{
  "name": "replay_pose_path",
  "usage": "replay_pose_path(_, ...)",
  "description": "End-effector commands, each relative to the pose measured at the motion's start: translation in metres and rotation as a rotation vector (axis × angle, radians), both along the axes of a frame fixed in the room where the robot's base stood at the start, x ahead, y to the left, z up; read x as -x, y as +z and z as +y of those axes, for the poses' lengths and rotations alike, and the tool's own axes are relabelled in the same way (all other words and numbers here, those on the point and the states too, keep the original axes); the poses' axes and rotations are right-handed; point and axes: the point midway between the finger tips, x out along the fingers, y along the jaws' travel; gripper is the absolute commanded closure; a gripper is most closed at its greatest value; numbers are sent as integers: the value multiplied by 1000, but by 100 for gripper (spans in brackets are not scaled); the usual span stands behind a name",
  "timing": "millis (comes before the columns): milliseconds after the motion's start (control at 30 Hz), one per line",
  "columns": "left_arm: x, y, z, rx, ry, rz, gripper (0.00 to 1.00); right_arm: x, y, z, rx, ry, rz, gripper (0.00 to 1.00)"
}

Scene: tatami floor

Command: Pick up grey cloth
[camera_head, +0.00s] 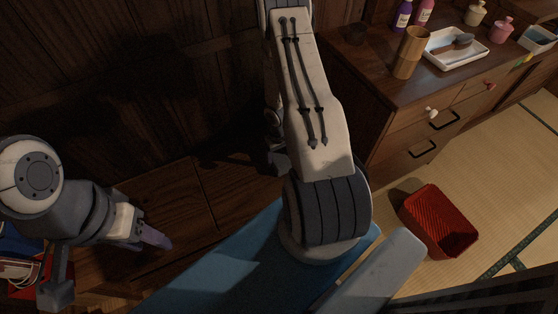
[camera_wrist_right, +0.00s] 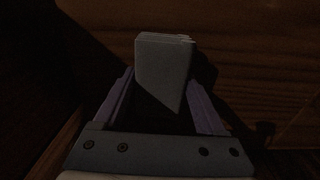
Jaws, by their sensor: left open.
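The grey cloth (camera_wrist_right: 163,62) shows in the right wrist view as a small folded stack with several layered edges at its top. It sits between the two purple fingers of my right gripper (camera_wrist_right: 161,80), which meet its left and right sides. Dark wood lies behind it, with a shadow to the right. In the head view my right arm covers the middle, and I see neither the right gripper nor the cloth. My left gripper (camera_head: 154,238) is at the left over dark wood, open, with no cloth seen in it.
A wooden cabinet (camera_head: 380,135) at the upper right bears a white tray (camera_head: 436,59), a wooden cup (camera_head: 410,52) and bottles. A red basket (camera_head: 437,222) stands on tatami. A blue flat surface (camera_head: 235,270) lies below my right arm. Coloured items (camera_head: 22,262) are at the left edge.

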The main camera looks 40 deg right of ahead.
Motion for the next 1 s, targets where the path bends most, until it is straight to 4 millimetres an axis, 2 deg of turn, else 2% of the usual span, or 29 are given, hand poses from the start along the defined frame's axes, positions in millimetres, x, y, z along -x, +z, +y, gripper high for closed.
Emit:
replay_pose_path(33, 0, 0, 0, 0, 0, 0, 50, 0, 0, 0, 0, 0, 0, 54)
replay_pose_path(100, 0, 0, 0, 0, 0, 0, 50, 0, 0, 0, 0, 0, 0, 80)
replay_pose_path(133, 0, 0, 0, 0, 0, 0, 50, 0, 0, 0, 0, 0, 0, 80)
replay_pose_path(167, 0, 0, 0, 0, 0, 0, 50, 0, 0, 0, 0, 0, 0, 89)
replay_pose_path(467, 0, 4, 0, 0, 0, 0, 50, 0, 4, 0, 0, 0, 0, 89)
replay_pose_path(933, 0, 46, 0, 0, 0, 0, 50, 0, 46, 0, 0, 0, 0, 89)
replay_pose_path(1000, 0, 30, 0, 1, 0, -1, 50, 7, 42, -5, 0, -3, -1, 89)
